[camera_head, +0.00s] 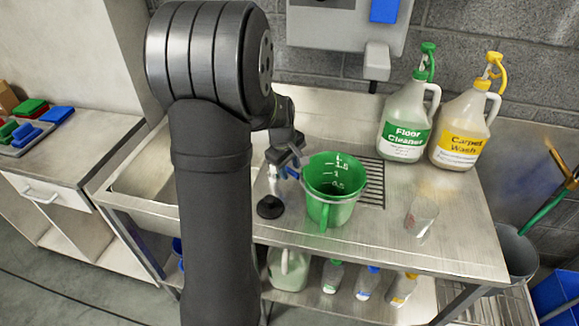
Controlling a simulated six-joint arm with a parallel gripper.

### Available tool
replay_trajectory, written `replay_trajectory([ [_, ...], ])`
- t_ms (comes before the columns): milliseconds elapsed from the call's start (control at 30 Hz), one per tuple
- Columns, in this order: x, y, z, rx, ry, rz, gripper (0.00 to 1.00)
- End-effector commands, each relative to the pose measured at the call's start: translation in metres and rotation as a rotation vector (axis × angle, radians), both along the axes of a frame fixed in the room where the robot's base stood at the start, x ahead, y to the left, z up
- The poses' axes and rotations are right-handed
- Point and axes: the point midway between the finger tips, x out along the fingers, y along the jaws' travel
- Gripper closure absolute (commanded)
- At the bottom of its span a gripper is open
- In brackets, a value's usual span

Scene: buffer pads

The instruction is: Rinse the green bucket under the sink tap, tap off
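The green bucket (330,209), a translucent jug with white measuring marks, stands upright on the steel counter, at the front edge of a slotted drain grate (374,184). My gripper (293,165) is at the bucket's left rim, pointing down, with a small blue part beside it. The fingers are small and partly hidden, so I cannot tell whether they are open or touch the rim. The sink basin (146,176) is left of the bucket, partly behind my arm. A slim metal post (273,181) near a black round base (270,207) may be the tap; no water shows.
A Floor Cleaner jug (403,125) and a Carpet Wash jug (463,130) stand at the back right. A clear cup (421,216) is on the right of the counter. Several bottles are on the shelf below. The counter between cup and jugs is free.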

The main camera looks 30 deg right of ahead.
Motion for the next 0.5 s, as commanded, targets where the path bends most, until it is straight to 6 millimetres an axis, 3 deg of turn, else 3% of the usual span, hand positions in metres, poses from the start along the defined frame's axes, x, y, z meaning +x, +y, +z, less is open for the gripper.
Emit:
replay_trajectory([
  [300, 0.000, 0.000, 0.003, -0.001, -0.001, 0.000, 0.63],
  [500, -0.001, 0.005, 0.030, -0.003, -0.004, 0.000, 0.63],
])
